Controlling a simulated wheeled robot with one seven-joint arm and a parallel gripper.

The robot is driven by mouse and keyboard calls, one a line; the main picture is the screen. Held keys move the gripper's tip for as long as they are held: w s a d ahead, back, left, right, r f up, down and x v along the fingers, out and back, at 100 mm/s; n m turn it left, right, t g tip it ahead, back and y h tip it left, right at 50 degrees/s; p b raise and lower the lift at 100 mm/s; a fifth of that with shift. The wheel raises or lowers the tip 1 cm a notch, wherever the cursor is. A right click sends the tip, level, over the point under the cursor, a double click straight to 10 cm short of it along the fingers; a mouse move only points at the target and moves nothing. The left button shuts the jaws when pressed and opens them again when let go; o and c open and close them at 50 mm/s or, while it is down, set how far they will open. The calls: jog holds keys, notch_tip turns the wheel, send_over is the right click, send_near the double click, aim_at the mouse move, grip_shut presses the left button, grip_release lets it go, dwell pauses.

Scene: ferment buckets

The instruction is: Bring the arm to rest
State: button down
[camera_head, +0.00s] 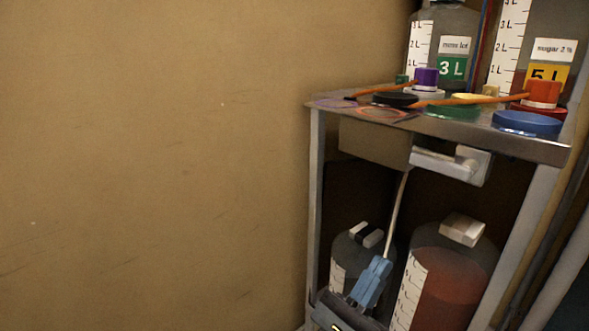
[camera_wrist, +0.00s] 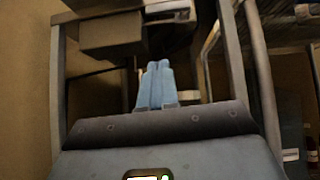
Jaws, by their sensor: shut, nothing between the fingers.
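My gripper (camera_head: 380,262) is at the lower right of the head view, in front of the open lower part of a metal stand. Its light blue fingers point up and are pressed together with nothing between them. In the wrist view the fingers (camera_wrist: 158,65) stand upright and closed, below a grey box under the stand's top. A thin pale rod (camera_head: 397,210) hangs from under the top and ends, in the picture, at my fingertips. I cannot tell whether they touch. My gripper partly hides the smaller lower bucket (camera_head: 345,262).
A reddish bucket (camera_head: 460,277) stands low, right of my gripper. The stand's top (camera_head: 545,149) holds a blue lid (camera_head: 527,123), other lids and brushes, with labelled buckets (camera_head: 453,68) behind. A white fitting (camera_head: 450,166) juts out below. Bare wall (camera_head: 150,150) fills the left.

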jog(key=s+d+f+m+y, duration=0.2)
jog(key=s+m+y, duration=0.6)
jog(key=s, duration=0.4)
jog(key=s+d+f+m+g+y, duration=0.1)
jog(key=s+d+f+m+y, duration=0.15)
jog(key=s+m+y, duration=0.6)
jog(key=s+d+f+m+y, duration=0.1)
jog(key=s+f+m+y, duration=0.3)
jog(key=s+m, duration=0.9)
jog(key=s+r+n+p, duration=0.1)
jog(key=r+p, duration=1.2)
jog(key=r, duration=0.1)
jog(key=s+r+n+y+p, duration=0.1)
jog(key=s+r+n+p, duration=0.1)
jog(key=r+p, duration=1.2)
jog(key=shift+s+d, duration=0.15)
jog(key=shift+d, duration=0.1)
jog(key=shift+n, duration=0.25)
